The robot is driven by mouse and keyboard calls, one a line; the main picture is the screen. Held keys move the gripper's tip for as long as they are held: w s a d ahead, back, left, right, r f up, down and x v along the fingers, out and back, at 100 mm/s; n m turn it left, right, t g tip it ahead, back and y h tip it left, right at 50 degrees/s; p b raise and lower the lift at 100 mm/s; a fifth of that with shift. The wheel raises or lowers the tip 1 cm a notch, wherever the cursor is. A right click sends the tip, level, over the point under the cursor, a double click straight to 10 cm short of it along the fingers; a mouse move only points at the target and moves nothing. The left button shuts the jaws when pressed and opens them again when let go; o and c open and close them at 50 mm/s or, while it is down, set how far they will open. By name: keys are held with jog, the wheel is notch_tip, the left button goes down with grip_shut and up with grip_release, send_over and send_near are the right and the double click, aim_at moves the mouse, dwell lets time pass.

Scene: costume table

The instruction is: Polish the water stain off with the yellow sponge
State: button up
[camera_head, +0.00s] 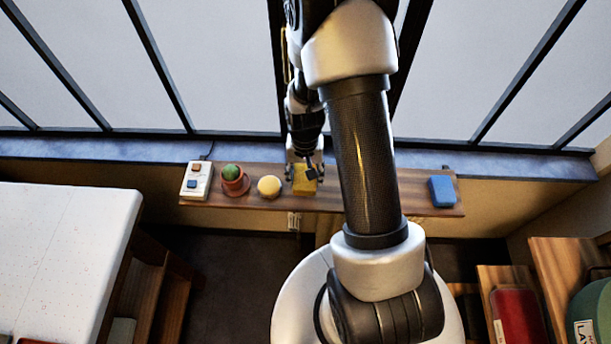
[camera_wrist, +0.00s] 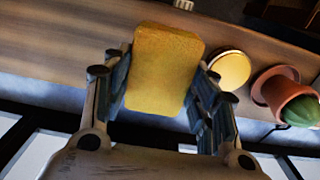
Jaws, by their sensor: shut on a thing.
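The yellow sponge (camera_wrist: 163,68) is between the two fingers of my gripper (camera_wrist: 160,85) in the wrist view, and the fingers are shut on its sides. In the head view my gripper (camera_head: 304,172) is over the wooden shelf (camera_head: 410,190) with the yellow sponge (camera_head: 305,184) in it. I cannot tell whether the sponge touches the shelf. No water stain can be made out in either view; my arm and gripper cover part of the shelf.
Left of the sponge stand a round cream-yellow object (camera_head: 269,187), a cactus in a terracotta pot (camera_head: 234,180) and a white switch box (camera_head: 196,181). A blue block (camera_head: 442,191) lies at the shelf's right end. Window bars rise behind.

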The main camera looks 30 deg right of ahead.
jog(key=shift+r+p, duration=0.6)
jog(key=shift+r, duration=0.55)
